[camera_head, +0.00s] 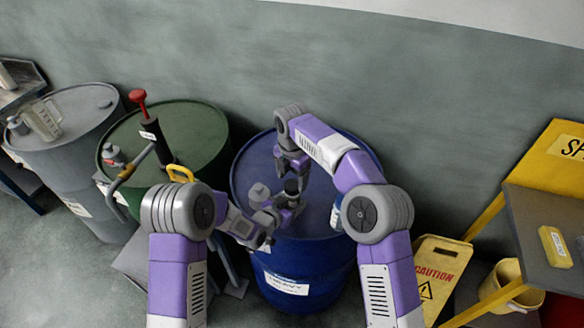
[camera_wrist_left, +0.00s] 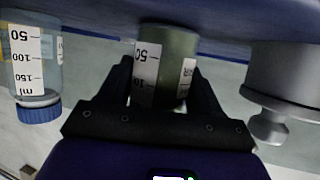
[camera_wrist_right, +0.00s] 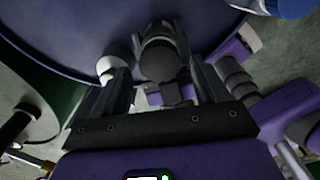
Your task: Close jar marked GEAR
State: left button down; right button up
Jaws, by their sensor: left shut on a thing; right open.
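The jar with greenish-brown contents (camera_wrist_left: 168,60) stands on the blue barrel, a white scale and a second label, partly readable, on its side. My left gripper (camera_wrist_left: 165,85) is shut on its sides. In the head view my left gripper (camera_head: 288,208) reaches it from the lower left. My right gripper (camera_head: 292,168) is above it, pointing down, open. In the right wrist view a dark round top (camera_wrist_right: 160,60) lies between the open fingers (camera_wrist_right: 157,75). I cannot tell whether it is a lid or the open mouth.
A blue-lidded jar (camera_wrist_left: 38,112) stands apart on the blue barrel (camera_head: 330,255), near its right edge. A grey fitting (camera_head: 258,192) sits left of the held jar. A green barrel (camera_head: 195,130) with a red-handled pump (camera_head: 140,98) is to the left. A caution sign (camera_head: 440,270) stands right.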

aim_at(292, 199)
jog(key=shift+f, duration=1.35)
jog(key=shift+c, duration=0.3)
